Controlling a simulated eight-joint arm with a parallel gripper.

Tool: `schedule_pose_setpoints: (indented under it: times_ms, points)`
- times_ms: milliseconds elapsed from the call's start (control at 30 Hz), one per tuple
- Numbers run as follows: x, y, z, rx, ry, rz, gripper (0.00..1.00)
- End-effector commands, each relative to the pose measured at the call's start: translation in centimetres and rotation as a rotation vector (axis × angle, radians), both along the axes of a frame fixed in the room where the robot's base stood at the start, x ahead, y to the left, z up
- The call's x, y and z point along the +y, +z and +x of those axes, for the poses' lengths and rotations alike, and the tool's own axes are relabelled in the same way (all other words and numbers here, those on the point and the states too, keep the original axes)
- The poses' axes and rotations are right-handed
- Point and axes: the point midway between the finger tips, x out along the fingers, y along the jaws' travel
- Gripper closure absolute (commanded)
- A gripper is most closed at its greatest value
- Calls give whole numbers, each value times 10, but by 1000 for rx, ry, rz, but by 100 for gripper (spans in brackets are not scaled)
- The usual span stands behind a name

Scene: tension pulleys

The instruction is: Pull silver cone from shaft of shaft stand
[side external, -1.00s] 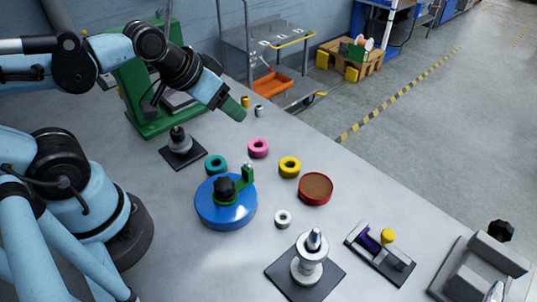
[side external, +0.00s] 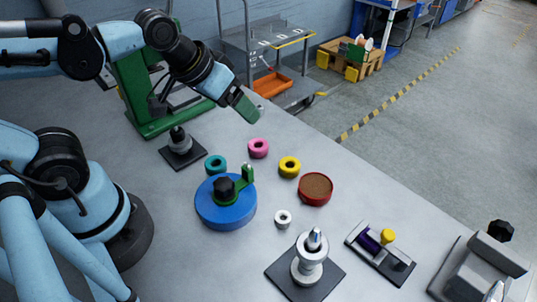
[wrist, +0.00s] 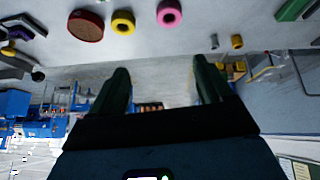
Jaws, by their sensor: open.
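The shaft stand is a dark square base (side external: 290,282) with an upright shaft at the front of the table in the side external view. The silver cone (side external: 314,239) sits at the top of the shaft, above pale round pieces (side external: 308,262). My gripper (side external: 252,114) is far from it, raised near the table's back edge, tilted down to the right. In the wrist view my gripper (wrist: 160,85) shows two green fingers spread apart with nothing between them. The stand and cone cannot be made out in the wrist view.
A blue disc (side external: 222,213) with a black knob and green piece stands mid-table. Teal (side external: 216,165), pink (side external: 258,148) and yellow (side external: 289,166) rings and a red round dish (side external: 316,188) lie around it. A second black-based stand (side external: 183,150) is at the back left.

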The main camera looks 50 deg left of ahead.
Motion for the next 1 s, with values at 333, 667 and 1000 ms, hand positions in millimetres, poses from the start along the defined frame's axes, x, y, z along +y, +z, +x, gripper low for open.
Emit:
schedule_pose_setpoints:
  times_ms: [333, 667, 1000]
  points:
    - [-140, 41, -5, 349, 280, -221, 21]
    - [-247, 61, -55, 542, 614, -177, 21]
    - [-264, 53, -69, 556, 698, -158, 21]
